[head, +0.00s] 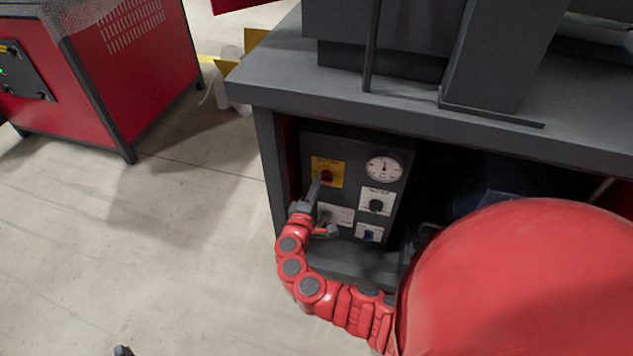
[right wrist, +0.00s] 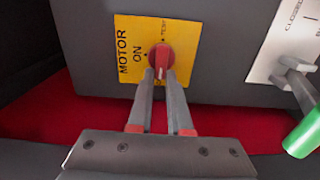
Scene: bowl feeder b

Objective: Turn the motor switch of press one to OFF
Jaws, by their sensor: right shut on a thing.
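The motor switch is a red rotary knob (right wrist: 162,57) on a yellow plate (right wrist: 130,40) lettered MOTOR and ON in the right wrist view. In the head view the knob (head: 326,176) sits on its yellow plate (head: 337,168), at the upper left of the dark control panel (head: 352,228) under the press table. My right gripper (right wrist: 161,76) is shut on the knob, one finger on each side. In the head view my right gripper (head: 317,183) reaches the plate from below. The OFF mark is not readable. My left gripper does not show.
A lever with a green handle (right wrist: 302,138) sticks out right of my gripper. The press table (head: 400,112) overhangs the panel.

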